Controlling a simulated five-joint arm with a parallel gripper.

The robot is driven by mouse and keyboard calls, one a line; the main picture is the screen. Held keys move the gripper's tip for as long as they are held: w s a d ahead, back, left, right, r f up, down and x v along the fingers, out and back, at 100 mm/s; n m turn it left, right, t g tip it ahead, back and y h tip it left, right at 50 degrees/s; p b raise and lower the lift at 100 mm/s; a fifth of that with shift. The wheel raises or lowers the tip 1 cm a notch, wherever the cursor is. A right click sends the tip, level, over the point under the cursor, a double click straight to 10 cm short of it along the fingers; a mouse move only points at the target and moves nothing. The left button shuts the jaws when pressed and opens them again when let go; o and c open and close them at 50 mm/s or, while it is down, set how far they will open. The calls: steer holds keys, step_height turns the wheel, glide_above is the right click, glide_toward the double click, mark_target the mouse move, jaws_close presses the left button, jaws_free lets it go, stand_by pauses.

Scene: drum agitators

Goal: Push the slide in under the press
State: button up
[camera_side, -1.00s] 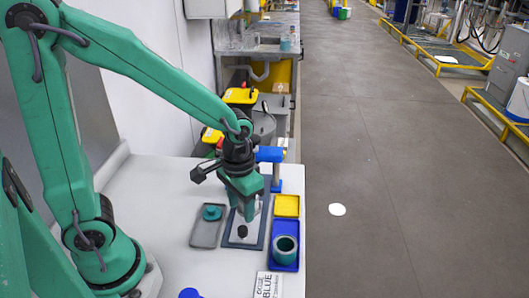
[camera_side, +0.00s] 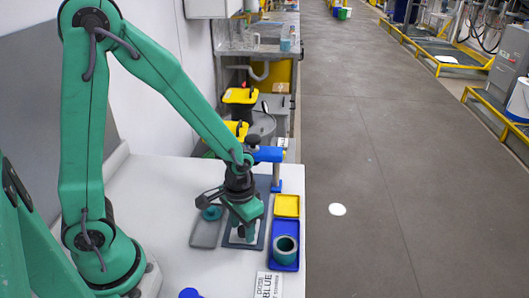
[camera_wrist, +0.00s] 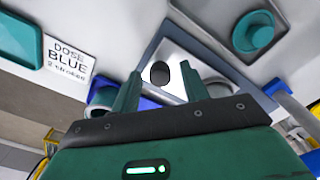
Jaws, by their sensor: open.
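The slide is a pale plate with a black knob, lying on a dark blue-grey base (camera_side: 264,184). In the wrist view the plate (camera_wrist: 178,62) and its knob (camera_wrist: 160,73) show just beyond my fingertips. My gripper (camera_side: 249,238) is open and low over the front part of the slide. In the wrist view its two teal fingers (camera_wrist: 160,80) stand apart, with the knob in the gap between their tips. In the side view my gripper hides the knob; contact cannot be told.
A grey tray (camera_side: 204,238) with a teal lid (camera_side: 212,213) is left of the base. A yellow tray (camera_side: 287,205) and a blue tray (camera_side: 278,262) holding a teal cup (camera_side: 286,245) are on the right. A "DOSE BLUE" card (camera_side: 268,284) lies in front.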

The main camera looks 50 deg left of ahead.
jaws_close()
steer(key=shift+w+a, duration=0.1)
steer(key=w+a, duration=0.8)
steer(key=shift+w, duration=0.1)
stand_by(0.3)
steer(key=shift+c, duration=0.2)
jaws_free()
steer(key=shift+o, duration=0.2)
